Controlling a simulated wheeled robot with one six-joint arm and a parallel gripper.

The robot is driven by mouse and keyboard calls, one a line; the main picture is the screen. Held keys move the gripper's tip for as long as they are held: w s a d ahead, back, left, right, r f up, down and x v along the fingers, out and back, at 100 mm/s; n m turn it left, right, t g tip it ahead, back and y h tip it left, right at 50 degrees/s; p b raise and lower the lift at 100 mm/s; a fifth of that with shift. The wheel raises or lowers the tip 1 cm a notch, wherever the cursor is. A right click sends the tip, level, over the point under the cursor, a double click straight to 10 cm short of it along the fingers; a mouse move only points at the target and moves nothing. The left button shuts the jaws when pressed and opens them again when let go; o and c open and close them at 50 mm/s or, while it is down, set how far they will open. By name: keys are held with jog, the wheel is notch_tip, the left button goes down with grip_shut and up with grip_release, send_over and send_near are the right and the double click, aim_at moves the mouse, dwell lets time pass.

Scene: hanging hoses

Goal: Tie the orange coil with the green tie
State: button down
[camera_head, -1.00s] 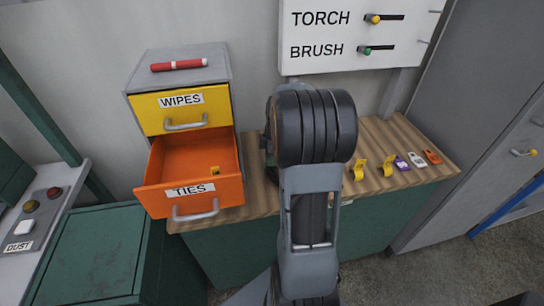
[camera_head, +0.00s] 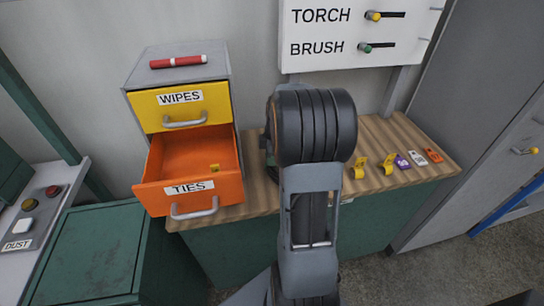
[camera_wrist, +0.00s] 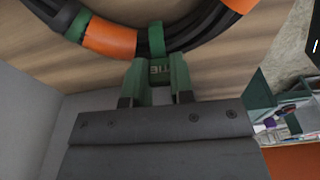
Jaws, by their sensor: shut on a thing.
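My gripper (camera_wrist: 160,86) is shut on the green tie (camera_wrist: 161,70), whose head sits between the fingertips in the wrist view. The tie's strap runs up from the fingers and lies across the coil (camera_wrist: 188,38), a bundle of black hose with orange bands (camera_wrist: 110,39). Whether the strap passes fully around the bundle is hidden. The coil hangs close to a wood-like surface. In the head view my own arm fills the middle and hides the gripper, tie and coil.
An orange TIES drawer (camera_head: 158,196) stands open with a small yellow piece (camera_head: 214,167) inside. The yellow WIPES drawer (camera_head: 152,116) above is shut. Several small yellow, purple, white and orange pieces lie on the wooden bench (camera_head: 396,136). A TORCH and BRUSH board (camera_head: 300,60) hangs behind.

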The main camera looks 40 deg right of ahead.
jog(key=shift+f, duration=0.2)
jog(key=c, duration=0.9)
grip_release()
jog(key=shift+r, duration=0.1)
